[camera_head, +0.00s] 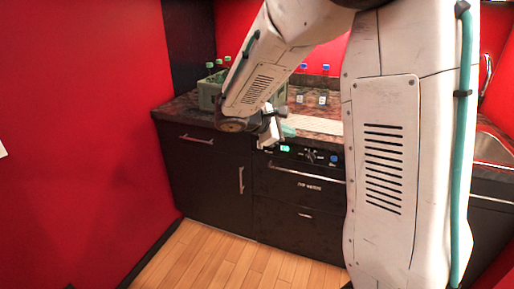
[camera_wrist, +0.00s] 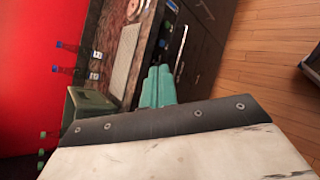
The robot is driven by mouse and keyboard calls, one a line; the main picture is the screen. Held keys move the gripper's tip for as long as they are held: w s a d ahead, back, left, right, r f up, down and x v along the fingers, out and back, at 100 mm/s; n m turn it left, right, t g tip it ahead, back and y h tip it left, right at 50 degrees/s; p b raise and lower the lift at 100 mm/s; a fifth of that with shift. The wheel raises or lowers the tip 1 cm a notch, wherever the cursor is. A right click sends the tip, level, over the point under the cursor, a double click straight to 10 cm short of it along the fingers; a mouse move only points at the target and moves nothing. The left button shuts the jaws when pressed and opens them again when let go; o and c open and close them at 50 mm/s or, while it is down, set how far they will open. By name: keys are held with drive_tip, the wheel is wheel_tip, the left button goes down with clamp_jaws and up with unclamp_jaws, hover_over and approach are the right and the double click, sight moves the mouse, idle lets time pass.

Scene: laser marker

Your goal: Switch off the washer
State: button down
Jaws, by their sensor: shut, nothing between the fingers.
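The washer (camera_head: 300,187) is a dark built-in front under the counter, with a bright handle bar across it. Its control strip (camera_head: 322,157) has a glowing green button (camera_head: 285,148) at the left, a dial (camera_head: 310,156) and a blue button (camera_head: 334,159) at the right. My gripper (camera_head: 289,131) has teal fingers, shut and empty, just above the green button in the head view; I cannot tell whether they touch the panel. In the wrist view the shut fingers (camera_wrist: 158,86) point at the counter front; the green button is not visible there, and part of the strip (camera_wrist: 168,25) shows beyond them.
A green crate (camera_head: 209,94) with bottles stands on the counter (camera_head: 178,108) at the left. Blue-capped bottles (camera_head: 323,94) stand at the back, behind a pale ribbed board (camera_head: 315,125). A red wall (camera_head: 75,120) closes the left side. The wood floor (camera_head: 215,262) in front is clear.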

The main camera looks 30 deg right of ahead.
drive_tip(key=w+a+f+n+t, duration=0.2)
drive_tip(key=w+f+n+t, duration=0.7)
drive_tip(key=w+f+n, duration=0.6)
drive_tip(key=w+f, duration=0.7)
drive_tip(key=shift+w+a+t+h, duration=0.25)
drive_tip(key=shift+a+t+h, duration=0.05)
drive_tip(key=shift+a, duration=0.1)
drive_tip(key=x, duration=0.9)
drive_tip(key=r+x, duration=0.1)
drive_tip(key=x, duration=0.4)
